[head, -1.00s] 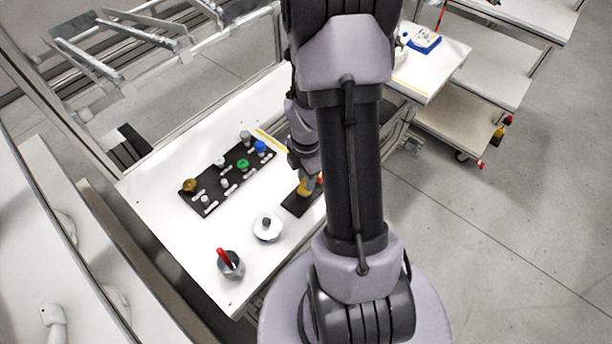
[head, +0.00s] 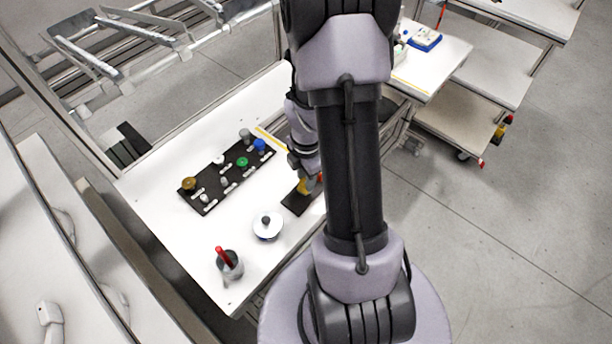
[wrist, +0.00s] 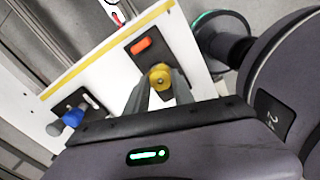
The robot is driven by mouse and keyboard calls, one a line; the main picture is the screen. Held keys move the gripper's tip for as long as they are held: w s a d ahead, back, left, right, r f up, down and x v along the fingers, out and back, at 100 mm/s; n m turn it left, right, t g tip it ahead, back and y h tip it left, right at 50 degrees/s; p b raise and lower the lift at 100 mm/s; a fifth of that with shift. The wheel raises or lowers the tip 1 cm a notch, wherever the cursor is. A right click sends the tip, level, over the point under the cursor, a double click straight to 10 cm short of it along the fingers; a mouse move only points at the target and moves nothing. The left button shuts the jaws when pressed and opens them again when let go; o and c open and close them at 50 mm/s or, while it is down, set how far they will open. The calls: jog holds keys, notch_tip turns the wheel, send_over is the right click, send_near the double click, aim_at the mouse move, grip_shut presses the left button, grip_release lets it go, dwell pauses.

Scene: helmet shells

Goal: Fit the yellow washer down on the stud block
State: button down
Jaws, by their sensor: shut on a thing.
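The yellow washer (wrist: 160,76) is between the fingertips of my gripper (wrist: 158,88) in the wrist view, and the gripper is shut on it. The washer (head: 303,187) also shows in the head view, over or at a small dark plate (head: 294,205); I cannot tell whether it touches the plate. An orange-red piece (wrist: 140,45) lies on that plate beyond the washer. A long black board (head: 212,185) with several studs and coloured round pieces lies to the left. I cannot tell for sure which of these is the stud block.
A white round piece with a grey knob (head: 267,225) and a grey cup with a red handle (head: 229,264) stand toward the table's front. White table (head: 160,215) is clear left of the cup.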

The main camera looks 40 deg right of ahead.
jog(key=shift+f+b, duration=0.6)
jog(key=shift+f, duration=0.2)
jog(key=c, duration=1)
grip_release()
notch_tip(320, 180, up, 17)
jog(key=p, duration=0.6)
jog(key=shift+r, duration=0.2)
jog(key=shift+a, duration=0.1)
